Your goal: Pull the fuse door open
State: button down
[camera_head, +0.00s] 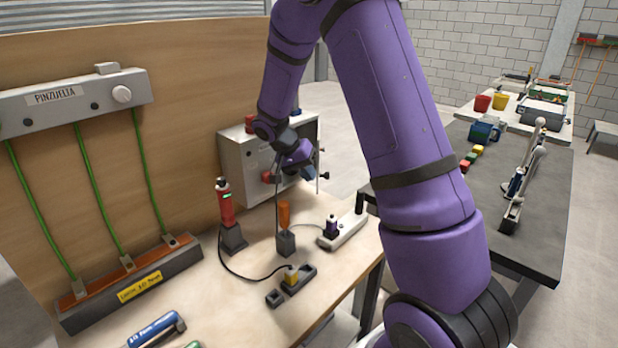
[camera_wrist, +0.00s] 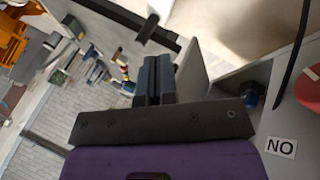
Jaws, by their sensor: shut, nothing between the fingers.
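The grey fuse box (camera_head: 240,160) stands at the far end of the wooden bench, with red parts on its front and top. My purple arm covers part of it. My gripper (camera_head: 312,175), with dark blue fingers, is at the box's right end, close to a dark knob (camera_head: 323,177). In the wrist view the fingers (camera_wrist: 154,78) are shut together and hold nothing. A grey panel (camera_wrist: 196,72), which looks like the fuse door, stands out edge-on just right of the fingers. I cannot tell whether they touch. The box face (camera_wrist: 285,115) carries a "NO" label.
A red device in a stand (camera_head: 227,210), an orange-handled tool (camera_head: 285,225), and a white power strip (camera_head: 343,232) stand on the bench before the box. A black cable hangs near my wrist. A dark table (camera_head: 545,210) stands right, across a floor gap.

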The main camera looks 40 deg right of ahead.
jog(key=w+a+r+n+t+h, duration=0.1)
jog(key=w+a+r+t+h, duration=0.15)
jog(key=w, duration=0.25)
jog(key=x, duration=1)
jog(key=shift+y, duration=0.45)
jog(key=s+d+n+t, duration=0.2)
jog(key=s+d, duration=0.3)
jog(key=d, duration=0.7)
jog(key=shift+s+d+n, duration=0.3)
jog(key=shift+d+n, duration=0.05)
jog(key=shift+n, duration=0.45)
jog(key=shift+r, duration=0.1)
